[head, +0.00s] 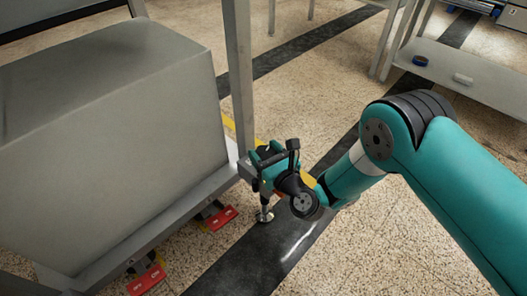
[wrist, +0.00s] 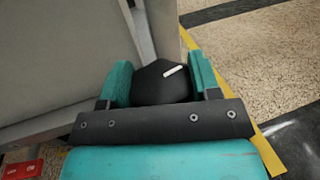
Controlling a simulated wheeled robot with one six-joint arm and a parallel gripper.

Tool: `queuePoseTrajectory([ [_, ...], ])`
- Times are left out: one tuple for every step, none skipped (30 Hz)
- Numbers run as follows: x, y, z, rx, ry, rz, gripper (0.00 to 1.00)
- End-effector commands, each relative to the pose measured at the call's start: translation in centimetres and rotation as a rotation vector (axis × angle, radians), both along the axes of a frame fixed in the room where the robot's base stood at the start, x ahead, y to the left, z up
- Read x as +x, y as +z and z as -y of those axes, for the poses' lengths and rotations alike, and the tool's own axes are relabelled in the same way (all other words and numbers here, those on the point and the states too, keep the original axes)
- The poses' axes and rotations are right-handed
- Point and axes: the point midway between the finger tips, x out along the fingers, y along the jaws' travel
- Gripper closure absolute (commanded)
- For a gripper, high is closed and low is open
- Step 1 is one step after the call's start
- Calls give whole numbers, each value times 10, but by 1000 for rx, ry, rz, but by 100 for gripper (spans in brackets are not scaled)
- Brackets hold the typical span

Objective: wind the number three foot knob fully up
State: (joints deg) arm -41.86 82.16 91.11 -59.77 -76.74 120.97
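A black knob (wrist: 160,84) with a white line mark sits between the two teal fingers of my gripper (wrist: 163,82) in the wrist view. The fingers are on both sides of it and appear to touch it. In the head view my gripper (head: 262,160) is at the lower corner of the grey frame (head: 238,75), by its upright post. Below it a metal foot (head: 265,214) stands on the dark floor strip. The knob is mostly hidden by my gripper in the head view. No number shows on it.
A large grey box (head: 105,140) fills the left of the frame. Red pedals (head: 221,217) and (head: 147,280) lie low along its edge. Speckled floor is open between.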

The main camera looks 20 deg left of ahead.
Motion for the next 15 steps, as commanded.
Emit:
queuePoseTrajectory([
  [1, 0, 0, 0, -2, 1, 61],
  [1, 0, 0, 0, -1, 1, 67],
  [1, 0, 0, 0, -1, 1, 67],
  [1, 0, 0, 0, -1, 1, 67],
  [1, 0, 0, 0, -1, 1, 67],
  [1, 0, 0, 0, 0, 1, 67],
  [1, 0, 0, 0, 1, 1, 67],
  [1, 0, 0, 0, 2, 2, 67],
  [1, -1, 0, 0, 5, 2, 67],
  [1, -1, 0, 0, 9, 1, 67],
  [1, -1, 0, 0, 14, 1, 67],
  [1, -1, 0, 0, 22, 1, 67],
  [1, -2, 0, 0, 29, 2, 67],
  [1, -2, 0, 1, 38, 2, 67],
  [1, -2, 0, 1, 52, 2, 67],
])
